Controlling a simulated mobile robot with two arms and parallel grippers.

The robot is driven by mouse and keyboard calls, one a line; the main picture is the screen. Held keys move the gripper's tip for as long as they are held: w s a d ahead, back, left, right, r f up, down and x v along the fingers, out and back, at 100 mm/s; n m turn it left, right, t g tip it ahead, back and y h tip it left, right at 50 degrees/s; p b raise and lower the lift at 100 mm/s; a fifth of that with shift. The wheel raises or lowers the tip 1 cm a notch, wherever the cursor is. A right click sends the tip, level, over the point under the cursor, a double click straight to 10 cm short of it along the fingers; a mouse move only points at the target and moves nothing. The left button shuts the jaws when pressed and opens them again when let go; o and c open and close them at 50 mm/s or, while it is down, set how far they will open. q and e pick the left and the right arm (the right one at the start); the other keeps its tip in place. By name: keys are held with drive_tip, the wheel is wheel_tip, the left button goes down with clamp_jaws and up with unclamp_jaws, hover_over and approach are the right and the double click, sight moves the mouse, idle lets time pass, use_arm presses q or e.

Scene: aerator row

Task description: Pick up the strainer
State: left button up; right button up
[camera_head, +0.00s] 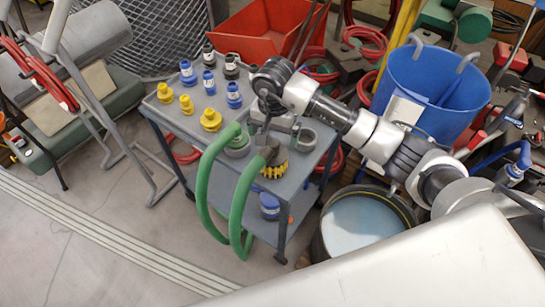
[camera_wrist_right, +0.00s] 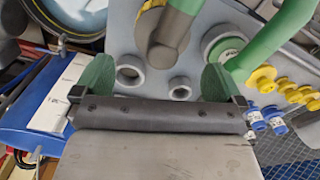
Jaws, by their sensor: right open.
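The strainer (camera_head: 273,168), with a yellow ribbed end and a dark body, sits at the right front of the grey cart top, at the end of a green hose. In the wrist view its dark body (camera_wrist_right: 167,38) shows ahead of my right gripper (camera_wrist_right: 160,78), near the middle. My right gripper (camera_head: 268,112) points down over the cart just behind the strainer in the head view. Its two green-padded fingers are apart, with nothing held between them. My left gripper is not in view.
The green hose (camera_head: 206,185) loops down over the front of the cart (camera_head: 180,124). A grey ring (camera_head: 306,139) lies right of the strainer. A blue tub (camera_head: 430,85) and a bucket (camera_head: 365,222) stand right.

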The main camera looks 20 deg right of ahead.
sight(272, 142)
drive_tip(key=shift+f, duration=0.95)
drive_tip(key=f+p, duration=0.1)
drive_tip(key=f, duration=0.3)
drive_tip(key=shift+a+f, duration=0.1)
drive_tip(key=shift+a, duration=0.1)
drive_tip(key=shift+f, duration=0.6)
drive_tip(key=c, duration=0.9)
drive_tip(key=shift+c, duration=0.4)
drive_tip(key=shift+r, duration=0.2)
